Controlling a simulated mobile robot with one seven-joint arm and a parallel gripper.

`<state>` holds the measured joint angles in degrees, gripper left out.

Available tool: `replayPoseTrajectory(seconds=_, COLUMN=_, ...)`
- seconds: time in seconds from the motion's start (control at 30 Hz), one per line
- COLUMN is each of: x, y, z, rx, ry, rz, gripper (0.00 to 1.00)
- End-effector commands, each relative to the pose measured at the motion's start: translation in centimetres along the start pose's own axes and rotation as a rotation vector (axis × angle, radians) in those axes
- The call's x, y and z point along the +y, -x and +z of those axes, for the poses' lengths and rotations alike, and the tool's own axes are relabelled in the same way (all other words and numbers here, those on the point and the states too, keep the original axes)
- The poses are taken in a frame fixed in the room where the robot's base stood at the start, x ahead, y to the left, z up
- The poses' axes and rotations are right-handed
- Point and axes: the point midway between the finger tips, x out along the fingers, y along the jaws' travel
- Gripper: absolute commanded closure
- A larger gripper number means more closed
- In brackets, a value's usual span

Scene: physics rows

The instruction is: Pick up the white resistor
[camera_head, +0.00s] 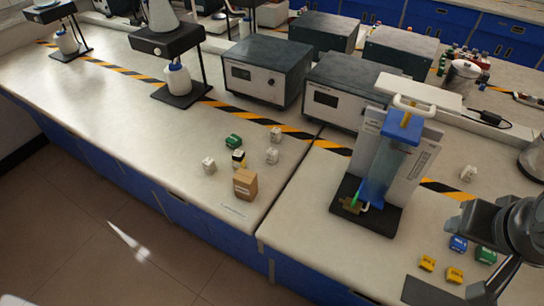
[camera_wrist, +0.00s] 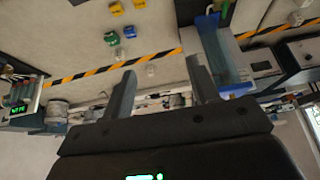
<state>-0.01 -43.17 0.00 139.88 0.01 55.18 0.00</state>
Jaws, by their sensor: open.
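Several small white blocks that look like resistors lie on the bench. In the head view, one (camera_head: 209,164), another (camera_head: 272,156) and a third (camera_head: 276,134) are in the left-middle group, and one (camera_head: 468,173) is alone at the right. In the wrist view, one white block (camera_wrist: 118,53) lies below the green and blue blocks, and another (camera_wrist: 150,70) lies past the striped tape. I cannot tell which one is meant. My gripper (camera_wrist: 161,66) is open and empty above the bench, apart from the blocks. My arm covers part of the right side in the head view.
A blue-topped apparatus (camera_head: 386,165) stands right of centre. Yellow (camera_head: 427,263), blue (camera_head: 458,243) and green (camera_head: 487,256) blocks lie at lower right. Grey instrument boxes (camera_head: 267,70) stand behind. The left bench front is clear.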

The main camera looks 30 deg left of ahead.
Motion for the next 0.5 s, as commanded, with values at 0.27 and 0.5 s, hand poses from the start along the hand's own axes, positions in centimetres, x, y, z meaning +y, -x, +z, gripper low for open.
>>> replayPoseTrajectory(seconds=0.27, x=-2.3, y=3.5, z=-6.6, rx=-0.050, ry=-0.005, rz=-0.032, gripper=0.45)
replayPoseTrajectory(seconds=0.5, x=-6.8, y=4.0, z=-13.9, rx=-0.125, ry=-0.015, rz=-0.066, gripper=0.45)
